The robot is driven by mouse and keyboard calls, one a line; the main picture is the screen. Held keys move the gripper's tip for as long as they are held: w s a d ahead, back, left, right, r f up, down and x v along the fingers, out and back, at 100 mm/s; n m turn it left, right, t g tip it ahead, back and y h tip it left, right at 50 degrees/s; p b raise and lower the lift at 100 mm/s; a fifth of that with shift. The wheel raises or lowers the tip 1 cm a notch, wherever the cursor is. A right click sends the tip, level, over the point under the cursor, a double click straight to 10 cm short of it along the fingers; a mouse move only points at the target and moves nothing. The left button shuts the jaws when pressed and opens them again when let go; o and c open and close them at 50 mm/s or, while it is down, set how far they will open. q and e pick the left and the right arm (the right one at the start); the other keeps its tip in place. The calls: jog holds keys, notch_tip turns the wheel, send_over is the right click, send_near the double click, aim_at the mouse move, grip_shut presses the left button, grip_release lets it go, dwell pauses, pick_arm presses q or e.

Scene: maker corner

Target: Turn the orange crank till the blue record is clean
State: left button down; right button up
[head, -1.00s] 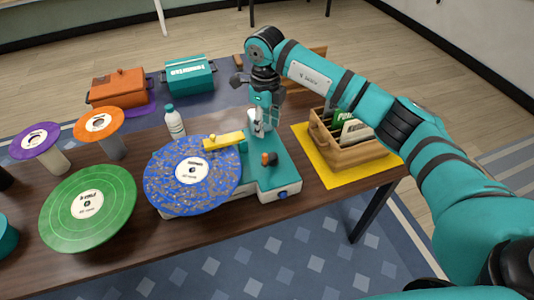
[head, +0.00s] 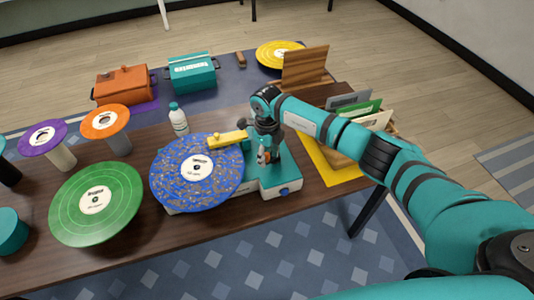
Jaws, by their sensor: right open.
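The blue record (head: 188,190) lies flat on the teal and white cleaning machine (head: 283,177), with brownish-grey specks over much of its surface. A yellow arm (head: 228,139) reaches over its far edge. The orange crank (head: 261,156) is at the machine's right part, mostly hidden by my right gripper (head: 264,160). That gripper points down from above with its fingers open around or right beside the crank; I cannot tell whether they touch it. My left gripper is out of view.
A green record (head: 95,222) is left of the machine. Purple (head: 42,137) and orange (head: 105,120) discs stand on posts behind it. A white bottle (head: 179,121) stands close behind the blue record. A record crate on a yellow mat (head: 318,162) is at right, partly behind my arm.

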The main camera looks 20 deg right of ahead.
grip_shut()
dwell(0.3)
